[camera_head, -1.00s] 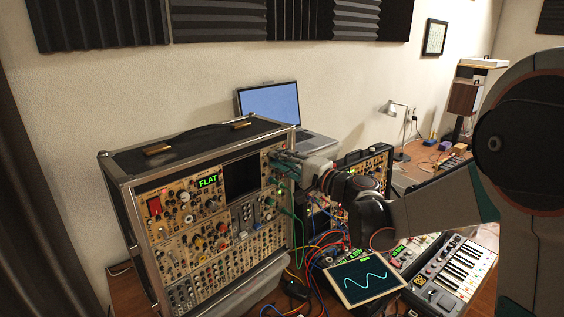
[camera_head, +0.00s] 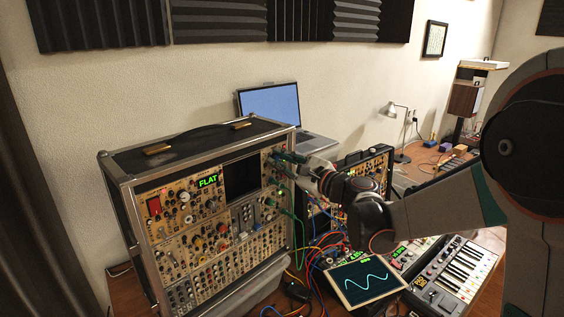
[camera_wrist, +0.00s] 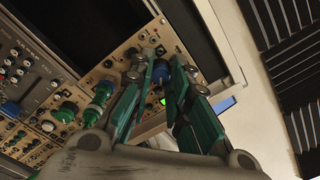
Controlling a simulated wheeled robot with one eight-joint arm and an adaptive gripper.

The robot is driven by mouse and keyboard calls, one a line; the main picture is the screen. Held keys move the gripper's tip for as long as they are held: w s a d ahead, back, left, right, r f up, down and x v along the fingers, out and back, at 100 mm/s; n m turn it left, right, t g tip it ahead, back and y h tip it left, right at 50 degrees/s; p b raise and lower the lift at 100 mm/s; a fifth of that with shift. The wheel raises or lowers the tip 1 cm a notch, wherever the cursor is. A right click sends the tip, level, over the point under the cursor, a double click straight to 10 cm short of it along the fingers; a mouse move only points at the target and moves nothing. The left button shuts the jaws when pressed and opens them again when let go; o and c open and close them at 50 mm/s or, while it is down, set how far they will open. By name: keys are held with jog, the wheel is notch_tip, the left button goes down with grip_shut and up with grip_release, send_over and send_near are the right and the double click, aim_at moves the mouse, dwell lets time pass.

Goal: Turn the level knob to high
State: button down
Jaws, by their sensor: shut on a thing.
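A large synth case (camera_head: 120,162) with panels full of knobs and jacks stands on the table at left in the head view. My gripper (camera_head: 280,160) is at the panel's upper right, beside the dark screen. In the wrist view my gripper (camera_wrist: 162,66) has its green fingers on either side of a blue knob (camera_wrist: 161,74), shut on it. The fingers partly hide the knob, and I cannot read its label or pointer. A small display (camera_head: 208,181) on the case reads "FLAT" in green.
Green plugs (camera_wrist: 101,95) stick out of the panel close left of my fingers. Coloured cables (camera_head: 318,228) hang right of the case. A tablet with a wave trace (camera_head: 366,279), a keyboard synth (camera_head: 455,262) and a laptop (camera_head: 270,105) stand nearby.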

jog(key=shift+f+m, duration=0.1)
jog(key=shift+m, duration=0.8)
jog(key=c, duration=1.8)
grip_release()
jog(key=v, duration=1.2)
